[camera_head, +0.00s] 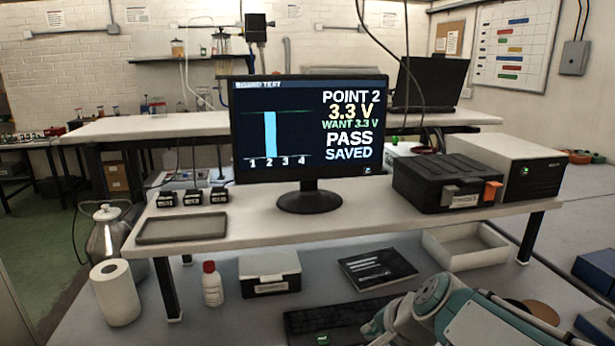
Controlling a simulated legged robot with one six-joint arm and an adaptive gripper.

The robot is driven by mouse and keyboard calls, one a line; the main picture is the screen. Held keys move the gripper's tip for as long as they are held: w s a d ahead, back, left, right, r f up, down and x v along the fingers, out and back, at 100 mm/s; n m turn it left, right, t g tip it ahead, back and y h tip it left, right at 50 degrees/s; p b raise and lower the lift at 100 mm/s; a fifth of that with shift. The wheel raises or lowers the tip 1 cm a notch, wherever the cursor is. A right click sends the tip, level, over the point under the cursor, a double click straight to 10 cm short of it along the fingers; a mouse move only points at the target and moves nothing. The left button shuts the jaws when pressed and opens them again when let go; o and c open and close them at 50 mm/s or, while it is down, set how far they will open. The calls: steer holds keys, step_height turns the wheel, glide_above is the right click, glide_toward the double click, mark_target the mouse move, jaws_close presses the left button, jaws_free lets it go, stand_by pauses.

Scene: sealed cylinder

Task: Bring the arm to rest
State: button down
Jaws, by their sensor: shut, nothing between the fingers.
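Part of my arm (455,315), teal and pale grey, shows at the bottom right, low over the bench. A rounded joint is its highest visible part. The arm runs out of the picture at the bottom edge. My gripper does not show, so I cannot see its fingers. The monitor (310,135) on the raised shelf reads "POINT 2, 3.3 V, WANT 3.3 V, PASS, SAVED", with a bar over number 2.
A dark keyboard (335,322) lies left of my arm. A black panel (377,268) and white tray (465,247) lie behind it. The shelf (255,228) carries a black case (440,185). A white bottle (212,285) and paper roll (115,293) stand left.

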steer(key=s+d+n+g+h, duration=0.1)
steer(key=s+d+n+h, duration=0.3)
steer(key=s+n, duration=0.6)
steer(key=s+r, duration=0.1)
steer(key=s, duration=0.4)
steer(key=shift+s+d, duration=0.15)
steer(key=shift+s, duration=0.2)
